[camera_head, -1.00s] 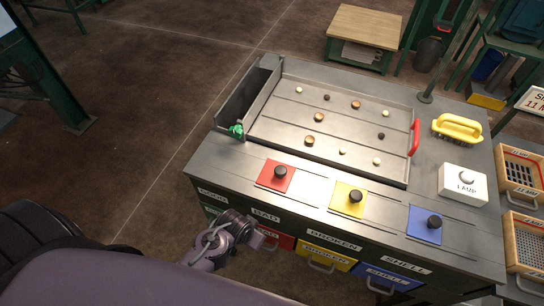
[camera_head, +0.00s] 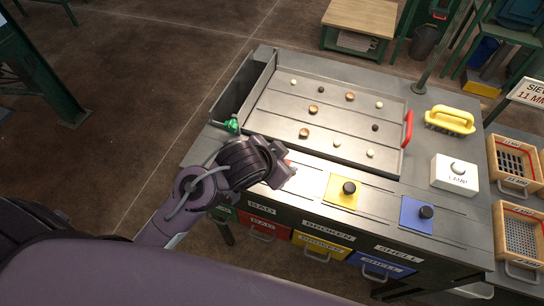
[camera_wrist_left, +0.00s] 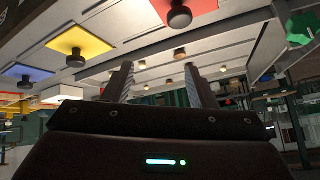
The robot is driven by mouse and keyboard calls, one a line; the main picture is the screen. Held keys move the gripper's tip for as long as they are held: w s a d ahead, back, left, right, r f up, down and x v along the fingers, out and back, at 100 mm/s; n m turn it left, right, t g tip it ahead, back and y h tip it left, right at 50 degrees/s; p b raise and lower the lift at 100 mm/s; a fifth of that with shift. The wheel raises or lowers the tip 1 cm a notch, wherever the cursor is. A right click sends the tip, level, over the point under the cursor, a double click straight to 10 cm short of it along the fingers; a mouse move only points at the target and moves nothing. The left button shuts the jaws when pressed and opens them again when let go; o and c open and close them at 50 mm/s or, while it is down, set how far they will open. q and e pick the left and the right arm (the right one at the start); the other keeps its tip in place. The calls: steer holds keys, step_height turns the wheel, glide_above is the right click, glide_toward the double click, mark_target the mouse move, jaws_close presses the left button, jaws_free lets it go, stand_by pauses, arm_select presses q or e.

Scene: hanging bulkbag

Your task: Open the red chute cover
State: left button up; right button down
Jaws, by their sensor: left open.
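The red chute cover (camera_wrist_left: 196,6) with its dark round knob (camera_wrist_left: 180,17) shows at the top of the left wrist view. In the head view my left arm hides nearly all of it. My left gripper (camera_head: 287,172) is over that part of the bench top; in the left wrist view its two fingers (camera_wrist_left: 158,78) are apart with nothing between them. The knob appears beyond the fingertips, not between them. The yellow cover (camera_head: 341,191) and blue cover (camera_head: 417,215) lie flat to the right, each with a dark knob. My right gripper is not in view.
A shallow tray (camera_head: 330,92) with several small round pieces and a red handle (camera_head: 407,129) lies behind the covers. A green knob (camera_head: 232,125) is at its left. A yellow brush (camera_head: 450,119) and white lamp box (camera_head: 455,174) stand right. Labelled drawers line the front.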

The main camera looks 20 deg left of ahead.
arm_select(q)
steer(key=w+d+r+m+h, duration=0.2)
steer(key=w+d+m+h, duration=0.2)
steer(key=d+m, duration=0.35)
steer(key=s+a+f+m+g+y, duration=0.15)
steer(key=a+g, duration=0.55)
steer(key=a, duration=0.7)
steer(key=shift+y, duration=0.35)
steer(key=x, duration=0.7)
steer(key=shift+w+d+f, duration=0.3)
steer(key=shift+d, duration=0.05)
jaws_close()
